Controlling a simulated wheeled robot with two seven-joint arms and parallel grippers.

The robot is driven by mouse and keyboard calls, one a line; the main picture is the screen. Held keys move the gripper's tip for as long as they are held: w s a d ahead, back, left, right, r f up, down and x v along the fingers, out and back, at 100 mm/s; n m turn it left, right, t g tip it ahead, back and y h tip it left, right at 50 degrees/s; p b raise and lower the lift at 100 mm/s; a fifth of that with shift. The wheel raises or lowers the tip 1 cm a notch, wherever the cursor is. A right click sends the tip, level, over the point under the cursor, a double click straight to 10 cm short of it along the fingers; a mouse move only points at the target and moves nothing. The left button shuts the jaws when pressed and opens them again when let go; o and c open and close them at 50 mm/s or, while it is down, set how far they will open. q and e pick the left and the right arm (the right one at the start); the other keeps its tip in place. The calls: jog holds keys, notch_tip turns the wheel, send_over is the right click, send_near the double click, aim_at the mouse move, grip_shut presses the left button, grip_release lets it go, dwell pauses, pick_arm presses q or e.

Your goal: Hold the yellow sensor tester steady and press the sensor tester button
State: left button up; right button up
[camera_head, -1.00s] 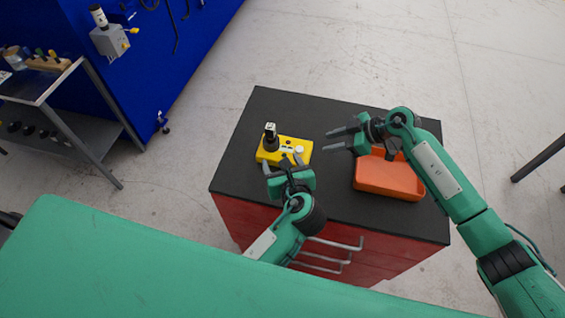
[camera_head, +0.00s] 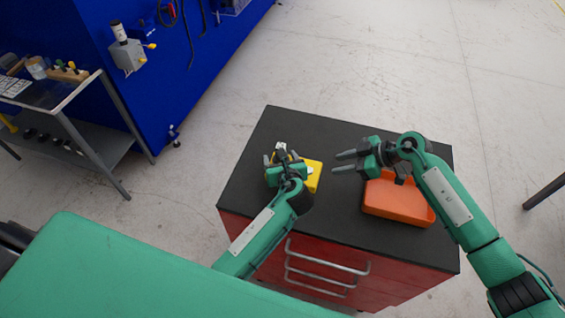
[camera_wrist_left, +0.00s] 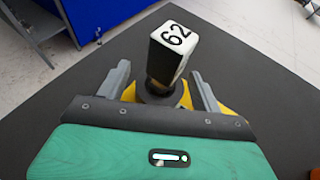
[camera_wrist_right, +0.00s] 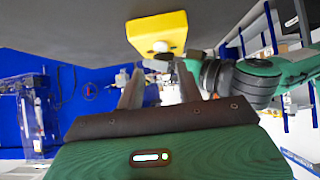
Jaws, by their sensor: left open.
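The yellow sensor tester (camera_head: 316,174) lies on the black cabinet top, partly hidden by my left gripper (camera_head: 281,156). In the left wrist view a dark sensor with a white cap marked 62 (camera_wrist_left: 172,38) stands up from the tester (camera_wrist_left: 130,93). The fingers of my left gripper (camera_wrist_left: 160,74) are open, one on each side of the sensor. My right gripper (camera_head: 345,162) is open and empty to the right of the tester, pointing left at it. In the right wrist view the tester (camera_wrist_right: 158,30) and its white button (camera_wrist_right: 161,46) show beyond the fingers.
An orange tray (camera_head: 397,204) stands on the cabinet top (camera_head: 330,222), below my right gripper. The cabinet has red drawers with metal handles (camera_head: 327,262). A metal side table (camera_head: 60,92) and a blue panel (camera_head: 180,75) stand at the left. The far cabinet top is clear.

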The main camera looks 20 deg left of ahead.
pick_arm(q)
jog(key=shift+c, duration=0.5)
jog(key=c, duration=1.3)
pick_arm(e)
jog(key=shift+c, duration=0.5)
grip_shut()
notch_tip(320, 180, up, 5)
jog(key=n+t+h, duration=0.2)
jog(key=n+t, duration=0.1)
jog(key=n, duration=0.2)
send_over(312, 171)
jog(key=shift+f, duration=4.25)
